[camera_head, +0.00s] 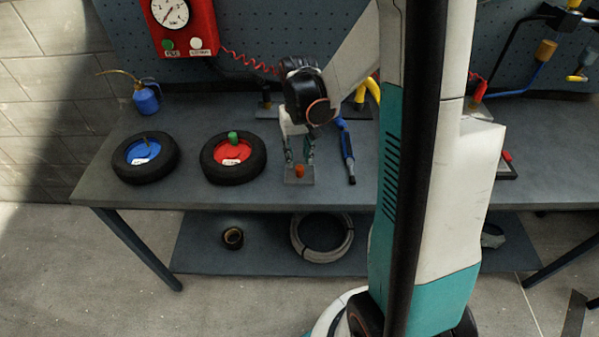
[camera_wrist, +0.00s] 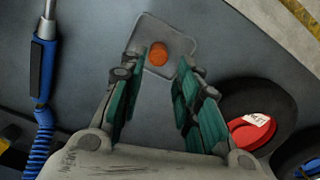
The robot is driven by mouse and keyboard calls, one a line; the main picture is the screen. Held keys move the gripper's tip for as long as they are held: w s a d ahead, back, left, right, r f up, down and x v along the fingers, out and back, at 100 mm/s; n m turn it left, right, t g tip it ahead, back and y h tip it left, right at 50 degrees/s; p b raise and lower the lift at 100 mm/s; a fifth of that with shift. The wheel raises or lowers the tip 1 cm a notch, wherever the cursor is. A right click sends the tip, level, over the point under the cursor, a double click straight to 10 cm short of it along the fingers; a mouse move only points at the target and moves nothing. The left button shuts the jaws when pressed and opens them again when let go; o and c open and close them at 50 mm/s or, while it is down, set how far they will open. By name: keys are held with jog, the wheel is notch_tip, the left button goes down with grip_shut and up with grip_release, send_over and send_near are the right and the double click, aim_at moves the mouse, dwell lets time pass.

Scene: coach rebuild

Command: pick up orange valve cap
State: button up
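The orange valve cap (camera_head: 299,170) stands on a small grey plate (camera_head: 299,180) near the front edge of the workbench. In the wrist view the cap (camera_wrist: 158,54) sits just beyond the fingertips, roughly midway between them, on the grey plate (camera_wrist: 185,45). My gripper (camera_wrist: 163,65) is open and empty, with a finger on either side of the line to the cap. In the head view my gripper (camera_head: 299,158) hangs right above and behind the cap. I cannot tell the exact height of the fingertips over the plate.
A wheel with a red hub (camera_head: 234,158) and green cap lies left of the plate; a wheel with a blue hub (camera_head: 145,158) lies farther left. A blue-and-black tool (camera_head: 347,152) lies close to the right. A blue oil can (camera_head: 146,100) stands at the back left.

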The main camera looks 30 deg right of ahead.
aim_at(300, 166)
jog(key=f+b, duration=0.1)
jog(key=f, duration=0.1)
jog(key=f+b, duration=0.1)
jog(key=f, duration=0.2)
jog(key=shift+s+d+f, duration=0.1)
jog(key=shift+s+f, duration=0.1)
jog(key=shift+f, duration=0.1)
jog(key=shift+r, duration=0.1)
jog(key=c, duration=0.6)
